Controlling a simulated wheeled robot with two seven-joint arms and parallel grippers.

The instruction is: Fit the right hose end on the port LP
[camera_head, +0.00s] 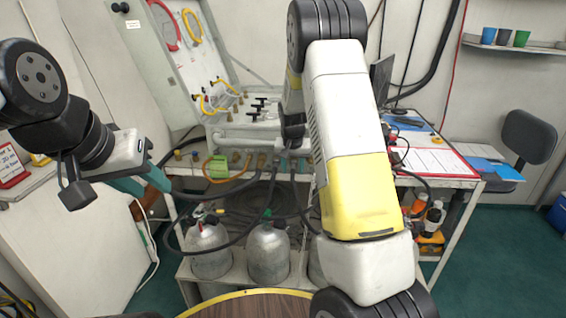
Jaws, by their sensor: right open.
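The air panel's pale manifold (240,145) sits at the front of the bench, with several small brass fittings (235,157) below it. Port labels are too small to read, so I cannot tell which is LP. Black hoses (240,234) loop from the manifold area down over the cylinders; I cannot tell which end is the right hose end. My right gripper (292,146) is at the manifold's right part, mostly hidden by its own arm; its jaws are open.
Several grey cylinders (268,252) stand in the rack below the bench. An upright panel (185,62) with red and yellow hoses rises behind. A red-framed sheet (432,162) lies on the bench at right. A round wooden top (255,306) is in front.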

